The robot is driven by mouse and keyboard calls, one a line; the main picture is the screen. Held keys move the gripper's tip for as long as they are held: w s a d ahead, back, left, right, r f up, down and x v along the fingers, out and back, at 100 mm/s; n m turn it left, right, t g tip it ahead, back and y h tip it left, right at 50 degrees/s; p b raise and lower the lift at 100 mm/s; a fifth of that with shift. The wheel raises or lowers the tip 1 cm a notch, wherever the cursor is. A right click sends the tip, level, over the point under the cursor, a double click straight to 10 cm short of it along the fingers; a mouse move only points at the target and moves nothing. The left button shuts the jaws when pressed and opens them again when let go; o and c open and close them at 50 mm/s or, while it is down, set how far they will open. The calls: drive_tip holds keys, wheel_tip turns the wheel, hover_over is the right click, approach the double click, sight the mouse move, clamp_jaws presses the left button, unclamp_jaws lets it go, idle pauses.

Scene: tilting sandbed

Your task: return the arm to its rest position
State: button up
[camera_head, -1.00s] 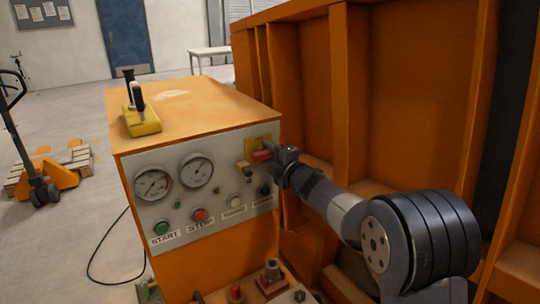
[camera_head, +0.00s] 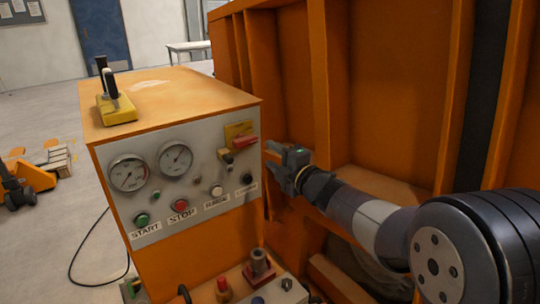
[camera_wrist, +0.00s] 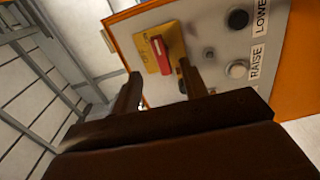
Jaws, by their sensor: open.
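My arm reaches in from the right in the head view. My gripper (camera_head: 272,166) is open and empty, just right of the control panel (camera_head: 160,230) and apart from it. A red handle on a yellow plate, the red switch (camera_head: 244,142), sits at the panel's upper right. In the wrist view, my gripper (camera_wrist: 160,80) shows two separated dark fingers. The red switch (camera_wrist: 165,58) shows beyond and between them, tilted in the picture, with nothing held.
The orange cabinet (camera_head: 175,90) carries a yellow block with black levers (camera_head: 116,105). A ribbed orange wall (camera_head: 380,90) stands close behind my arm. Knobs and fittings (camera_head: 258,265) stand on a low ledge in front. Open floor (camera_head: 50,240) lies at the left.

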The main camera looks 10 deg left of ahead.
sight(253, 139)
drive_tip(key=p+x, duration=0.3)
drive_tip(key=x, duration=0.8)
drive_tip(key=shift+r, duration=0.1)
drive_tip(key=shift+d, duration=0.1)
drive_tip(key=shift+d, duration=0.1)
drive_tip(key=b+v, duration=0.3)
drive_tip(key=v, duration=0.8)
drive_tip(key=p+x, duration=0.3)
drive_tip(key=x, duration=0.7)
drive_tip(key=shift+w+a, duration=0.2)
drive_tip(key=shift+a, duration=0.15)
drive_tip(key=shift+w+a, duration=0.15)
drive_tip(key=shift+w, duration=0.05)
drive_tip(key=n, duration=0.4)
drive_tip(key=shift+s+r+n, duration=0.1)
drive_tip(key=shift+r+n, duration=0.2)
drive_tip(key=shift+r, duration=0.05)
